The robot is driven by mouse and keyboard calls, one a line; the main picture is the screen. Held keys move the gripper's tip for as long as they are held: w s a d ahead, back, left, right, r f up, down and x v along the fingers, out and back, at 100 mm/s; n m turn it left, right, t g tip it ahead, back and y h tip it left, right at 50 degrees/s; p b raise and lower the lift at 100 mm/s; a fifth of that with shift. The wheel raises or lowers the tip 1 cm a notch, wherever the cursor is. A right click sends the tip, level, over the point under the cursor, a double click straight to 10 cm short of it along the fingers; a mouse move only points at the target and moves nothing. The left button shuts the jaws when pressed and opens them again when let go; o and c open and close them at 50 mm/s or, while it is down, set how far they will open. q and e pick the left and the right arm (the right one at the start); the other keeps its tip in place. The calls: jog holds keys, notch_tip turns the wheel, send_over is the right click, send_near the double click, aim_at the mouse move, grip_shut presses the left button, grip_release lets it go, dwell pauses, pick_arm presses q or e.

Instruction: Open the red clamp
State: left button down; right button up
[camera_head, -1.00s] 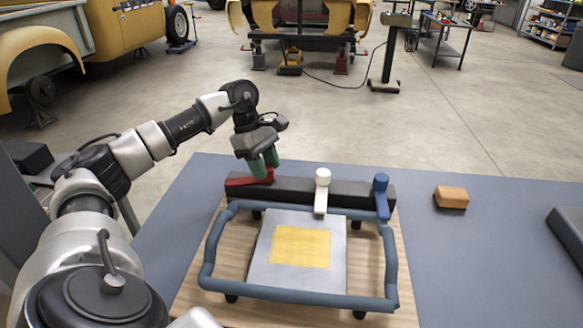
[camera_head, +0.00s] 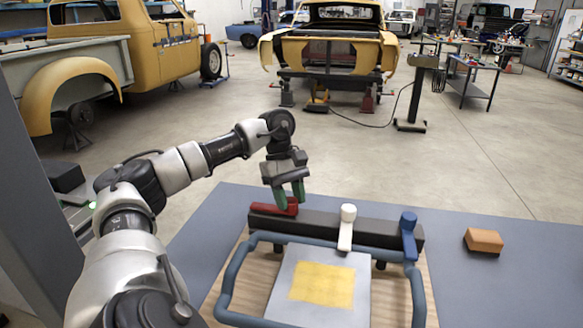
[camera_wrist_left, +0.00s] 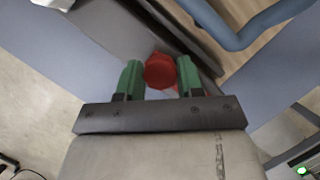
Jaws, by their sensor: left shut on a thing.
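The red clamp (camera_head: 266,208) sits at the left end of a dark bar (camera_head: 325,226), its red lever lying low along the bar. My left gripper (camera_head: 289,196) points down at the lever's right part, with its green fingers shut on it. In the left wrist view the round red end of the clamp (camera_wrist_left: 160,71) shows between the two green fingers. The fingers hide part of the clamp in the head view. My right gripper is not in view.
A white clamp (camera_head: 346,228) and a blue clamp (camera_head: 409,235) stand on the same bar. A blue-grey tube frame (camera_head: 228,283) surrounds a grey plate (camera_head: 283,298) with a yellow patch. An orange block (camera_head: 484,241) lies at right on otherwise clear tabletop.

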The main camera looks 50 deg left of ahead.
pick_arm(q)
jog(key=shift+r, duration=0.1)
jog(key=c, duration=0.7)
grip_release()
jog(key=shift+p+v, duration=1.65)
jog(key=shift+v, duration=3.75)
jog(key=shift+a, duration=0.1)
